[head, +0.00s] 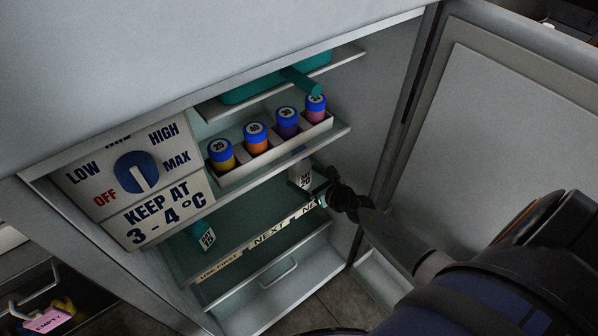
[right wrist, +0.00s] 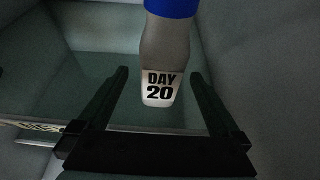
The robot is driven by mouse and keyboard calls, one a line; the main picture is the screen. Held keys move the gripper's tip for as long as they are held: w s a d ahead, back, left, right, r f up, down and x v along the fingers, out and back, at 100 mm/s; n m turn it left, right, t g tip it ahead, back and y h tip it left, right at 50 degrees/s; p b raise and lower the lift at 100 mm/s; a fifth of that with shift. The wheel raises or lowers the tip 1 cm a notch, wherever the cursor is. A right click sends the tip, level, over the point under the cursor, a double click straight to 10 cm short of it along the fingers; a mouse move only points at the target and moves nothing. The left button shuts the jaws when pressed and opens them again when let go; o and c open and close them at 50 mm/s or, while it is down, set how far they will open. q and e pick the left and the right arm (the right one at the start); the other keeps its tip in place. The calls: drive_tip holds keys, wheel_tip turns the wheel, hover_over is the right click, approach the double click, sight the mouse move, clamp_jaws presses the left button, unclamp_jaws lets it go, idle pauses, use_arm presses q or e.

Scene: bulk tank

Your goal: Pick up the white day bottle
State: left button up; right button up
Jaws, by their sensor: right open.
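The white day bottle (head: 300,178) stands upright on the lower fridge shelf towards the right, partly hidden by my right gripper in the head view. In the right wrist view the bottle (right wrist: 164,55) has a blue cap, a pale grey body and a white label reading DAY 20. My right gripper (head: 322,190) is open and reaches in from the right, close to the bottle. In the right wrist view its two fingers (right wrist: 163,76) are spread to either side of the bottle's lower part, with gaps on both sides. My left gripper is not in view.
Above, a white rack (head: 272,153) holds several blue-capped bottles. A teal labelled container (head: 203,236) stands at the shelf's left. A strip (head: 265,240) runs along the shelf front. The open fridge door (head: 490,130) is on the right; a dial panel (head: 138,180) is on the left.

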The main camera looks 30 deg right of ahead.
sight(306, 177)
drive_tip(key=b+x, duration=0.1)
drive_tip(key=x, duration=0.2)
drive_tip(key=shift+w+f, duration=0.25)
drive_tip(key=shift+d+r, duration=0.1)
clamp_jaws()
idle(0.5)
